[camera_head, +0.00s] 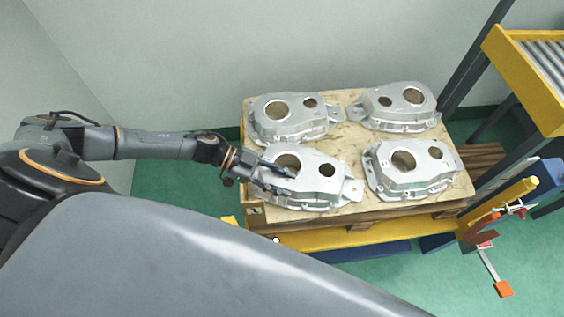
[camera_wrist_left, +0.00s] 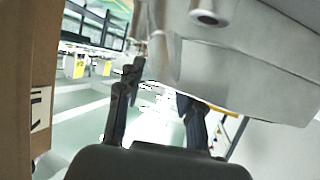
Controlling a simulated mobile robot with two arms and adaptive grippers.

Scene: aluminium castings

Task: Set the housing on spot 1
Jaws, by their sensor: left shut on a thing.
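Several silver cast housings with round holes sit on a wooden board. My left gripper (camera_head: 275,178) reaches in from the left and is shut on the near-left housing (camera_head: 325,187), at its left side. In the left wrist view, my left gripper's fingers (camera_wrist_left: 160,100) show with this housing (camera_wrist_left: 240,60) close above and to the right; the contact itself is hard to see. I cannot tell whether the housing is lifted. The others are the far-left (camera_head: 290,117), far-right (camera_head: 400,107) and near-right housing (camera_head: 410,168). No marking for spot 1 is readable. My right gripper is out of view.
The wooden board (camera_head: 345,140) lies on a stack with a yellow beam (camera_head: 400,233) in front. A yellow-framed roller conveyor (camera_head: 545,85) stands at right. Red and orange clamp-like parts (camera_head: 485,240) stick out at lower right. A wall closes the back.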

